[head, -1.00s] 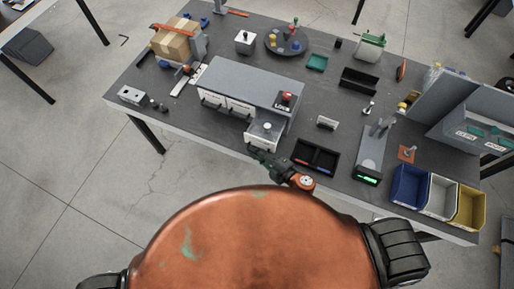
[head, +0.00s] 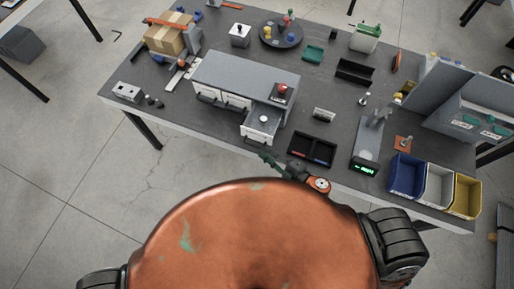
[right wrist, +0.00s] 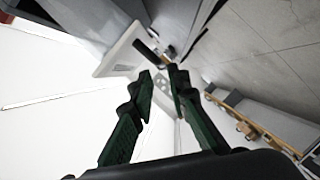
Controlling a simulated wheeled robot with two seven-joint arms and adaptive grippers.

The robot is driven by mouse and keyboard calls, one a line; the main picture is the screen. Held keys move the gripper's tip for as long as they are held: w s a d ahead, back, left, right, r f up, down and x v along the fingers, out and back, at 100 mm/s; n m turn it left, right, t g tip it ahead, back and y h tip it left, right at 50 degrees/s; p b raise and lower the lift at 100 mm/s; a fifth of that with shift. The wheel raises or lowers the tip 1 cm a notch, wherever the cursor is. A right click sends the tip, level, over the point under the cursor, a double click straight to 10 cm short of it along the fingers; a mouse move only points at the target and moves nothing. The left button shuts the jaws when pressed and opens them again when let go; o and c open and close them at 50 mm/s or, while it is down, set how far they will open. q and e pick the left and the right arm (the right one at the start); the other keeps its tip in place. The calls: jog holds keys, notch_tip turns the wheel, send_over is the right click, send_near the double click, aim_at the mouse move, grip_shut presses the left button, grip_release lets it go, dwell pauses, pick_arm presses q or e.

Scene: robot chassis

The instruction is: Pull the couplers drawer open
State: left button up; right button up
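The grey drawer cabinet (head: 240,75) stands on the table with white drawer fronts along its near side. Its right-hand drawer (head: 257,131) is pulled out, and a small metallic item shows inside it. I cannot read the drawer labels, so I cannot tell which is marked couplers. My right gripper (head: 265,158) is just in front of the open drawer, apart from it, beyond the table's near edge. In the right wrist view its green fingers (right wrist: 161,74) are spread with nothing between them. A dark bar-like handle (right wrist: 148,52) shows beyond the fingertips. My left gripper is out of view.
A grey device with a green display (head: 364,166) and blue, white and yellow bins (head: 405,174) stand further right. The floor in front of the table is clear.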

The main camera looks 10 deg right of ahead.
jog(key=shift+v, duration=2.15)
